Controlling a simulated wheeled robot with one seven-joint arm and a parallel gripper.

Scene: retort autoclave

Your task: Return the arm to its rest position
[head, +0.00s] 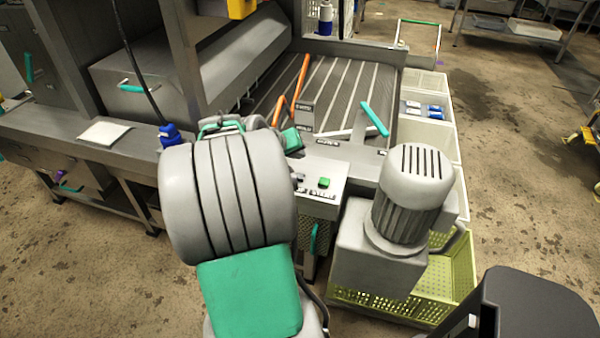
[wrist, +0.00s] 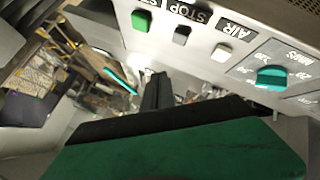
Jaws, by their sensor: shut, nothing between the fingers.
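My gripper (wrist: 155,95) shows in the wrist view as dark fingers beyond a broad black and green part at the bottom. The fingers are shut with nothing seen between them. They are beside and below a control panel (wrist: 215,50), apparently close to it; I cannot tell whether they touch it. In the head view my grey and green arm fills the lower middle, extended forward, and hides most or all of the gripper.
The panel's green button (wrist: 141,20) and teal knob (wrist: 271,76) are near the gripper. The head view shows a slatted conveyor (head: 335,88), a steel bench (head: 60,128), a grey motor-like unit (head: 412,190) right of my arm and a yellow-green crate (head: 458,275) below it.

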